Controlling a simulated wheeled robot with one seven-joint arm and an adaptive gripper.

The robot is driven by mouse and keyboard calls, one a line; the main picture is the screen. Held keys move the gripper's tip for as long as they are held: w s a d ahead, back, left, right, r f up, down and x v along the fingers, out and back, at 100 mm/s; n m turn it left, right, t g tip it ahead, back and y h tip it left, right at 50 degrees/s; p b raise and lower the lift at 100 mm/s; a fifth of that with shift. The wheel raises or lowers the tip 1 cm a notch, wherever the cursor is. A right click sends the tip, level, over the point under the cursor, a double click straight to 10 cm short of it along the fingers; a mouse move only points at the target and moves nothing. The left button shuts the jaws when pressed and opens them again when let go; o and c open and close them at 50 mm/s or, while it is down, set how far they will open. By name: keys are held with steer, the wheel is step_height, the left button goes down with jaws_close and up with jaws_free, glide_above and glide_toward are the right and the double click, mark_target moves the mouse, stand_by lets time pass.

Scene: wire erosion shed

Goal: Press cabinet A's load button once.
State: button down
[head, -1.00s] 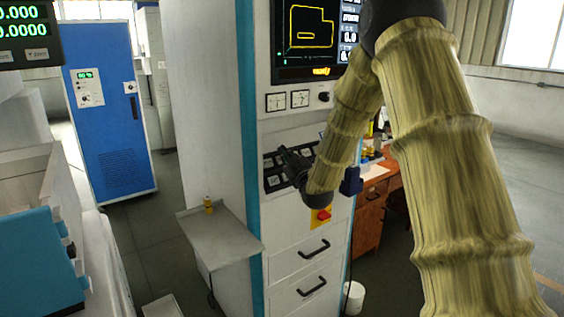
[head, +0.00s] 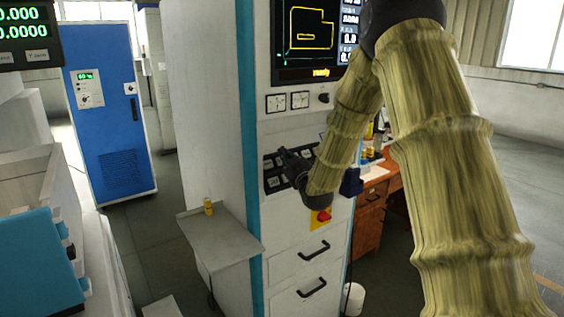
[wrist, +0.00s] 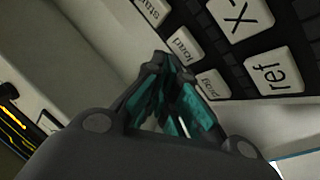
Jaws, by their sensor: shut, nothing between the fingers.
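The white control cabinet (head: 300,245) stands in the middle of the head view; I can read no letter on it. Its dark key panel (head: 272,181) is partly hidden by my gripper (head: 287,160). In the wrist view the load button (wrist: 184,46) is a pale key between the start key (wrist: 152,11) and a key that seems to read prog (wrist: 212,84). My gripper (wrist: 155,62) is shut and empty. Its tips appear just left of and below the load button in that view. I cannot tell whether they touch the panel.
The larger X- key (wrist: 240,15) and ref key (wrist: 274,76) lie close by. A red knob on a yellow plate (head: 321,217) sits below the panel. The screen (head: 315,40) above reads ready. A side shelf (head: 215,232) holds a small yellow object (head: 208,206).

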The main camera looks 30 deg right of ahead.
steer(key=shift+w+f+b, duration=0.15)
steer(key=shift+f+b, duration=0.05)
steer(key=shift+b, duration=0.1)
steer(key=shift+w, duration=0.2)
steer(key=shift+w+f+b, duration=0.25)
steer(key=shift+w+b, duration=0.05)
steer(key=shift+b, duration=0.1)
stand_by(0.9)
steer(key=shift+s, duration=0.1)
stand_by(0.3)
steer(key=shift+s+r, duration=0.45)
steer(key=shift+s, duration=0.1)
steer(key=s+r, duration=0.1)
steer(key=s, duration=0.1)
steer(key=s+r+p, duration=0.1)
steer(key=s+r, duration=0.1)
steer(key=shift+d, duration=0.15)
stand_by(0.6)
steer(key=shift+f, duration=0.15)
stand_by(0.4)
